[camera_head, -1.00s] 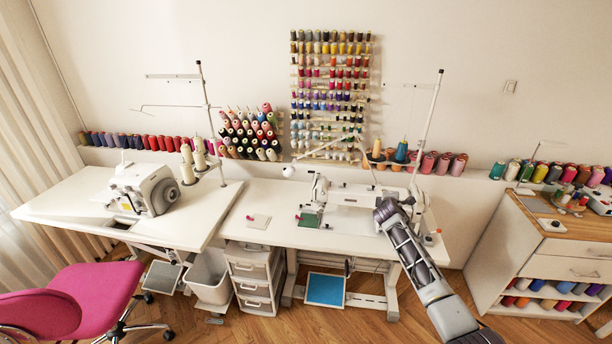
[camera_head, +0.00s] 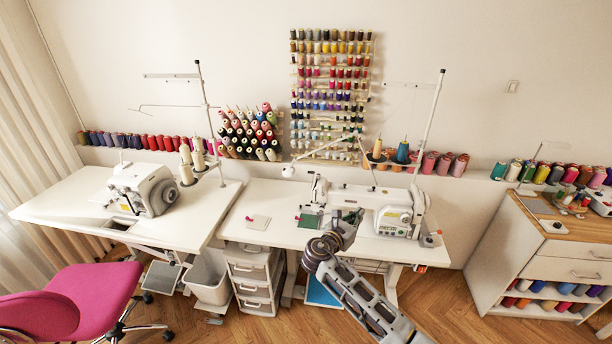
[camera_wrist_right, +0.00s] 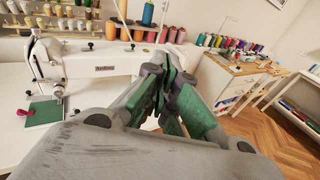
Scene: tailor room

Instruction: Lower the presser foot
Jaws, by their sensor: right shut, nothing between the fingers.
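The white sewing machine (camera_head: 372,196) stands on the right-hand sewing table, with its needle head (camera_head: 319,190) at its left end. The presser foot is too small to make out under the head. My right gripper (camera_head: 346,217) is in front of the machine arm, to the right of the head and apart from it. Its green-padded fingers (camera_wrist_right: 172,90) are closed with nothing between them. My left gripper is not in view.
A thread stand (camera_head: 432,120) rises behind the machine. A second machine (camera_head: 142,190) is at left. A pink chair (camera_head: 75,300) stands at front left.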

